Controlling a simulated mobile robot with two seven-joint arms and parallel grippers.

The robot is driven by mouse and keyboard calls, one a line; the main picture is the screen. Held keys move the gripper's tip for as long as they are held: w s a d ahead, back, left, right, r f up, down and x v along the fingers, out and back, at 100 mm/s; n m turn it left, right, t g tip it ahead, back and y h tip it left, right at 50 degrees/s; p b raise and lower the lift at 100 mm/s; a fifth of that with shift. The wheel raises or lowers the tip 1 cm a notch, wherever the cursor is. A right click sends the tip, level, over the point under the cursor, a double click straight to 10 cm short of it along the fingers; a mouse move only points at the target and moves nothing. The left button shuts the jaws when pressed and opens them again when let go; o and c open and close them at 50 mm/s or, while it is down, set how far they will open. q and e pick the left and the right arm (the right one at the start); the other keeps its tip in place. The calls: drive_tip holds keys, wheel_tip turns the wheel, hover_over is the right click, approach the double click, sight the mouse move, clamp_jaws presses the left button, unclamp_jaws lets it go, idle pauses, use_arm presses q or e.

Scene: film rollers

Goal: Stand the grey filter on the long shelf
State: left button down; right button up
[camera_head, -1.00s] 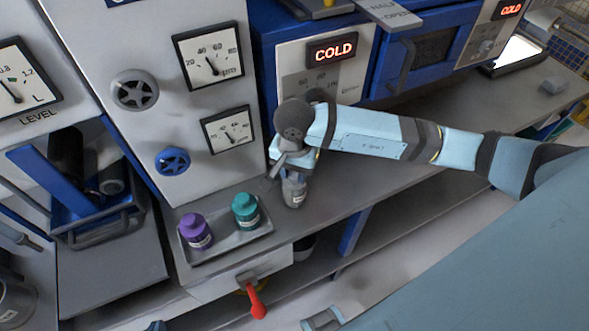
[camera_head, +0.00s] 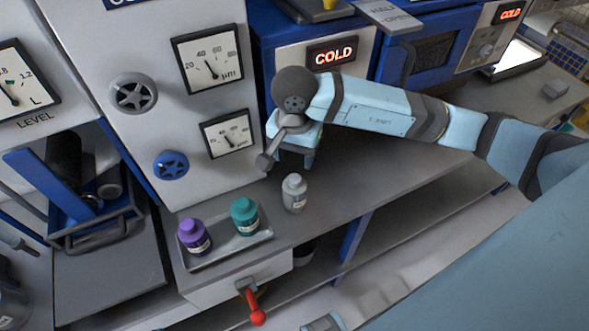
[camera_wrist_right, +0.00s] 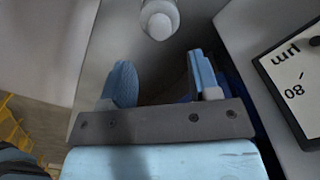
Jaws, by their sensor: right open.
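The grey filter (camera_head: 294,194) is a small grey bottle with a narrow cap. It stands upright on the long grey shelf (camera_head: 345,180), just right of the small tray. It also shows at the top of the right wrist view (camera_wrist_right: 159,18), beyond the fingertips. My right gripper (camera_head: 296,155) is behind and above the filter, near the COLD unit, apart from it. In the right wrist view its two blue fingers (camera_wrist_right: 162,75) are spread with nothing between them. My left gripper is not in view.
A metal tray (camera_head: 232,252) holds a purple bottle (camera_head: 195,236) and a teal bottle (camera_head: 245,216), left of the filter. A drawer with a red handle (camera_head: 254,308) is below. Gauge panels (camera_head: 208,62) and the COLD unit (camera_head: 333,54) rise behind. Right of the filter the shelf is bare.

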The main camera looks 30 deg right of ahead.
drive_tip(key=shift+r, duration=2.2)
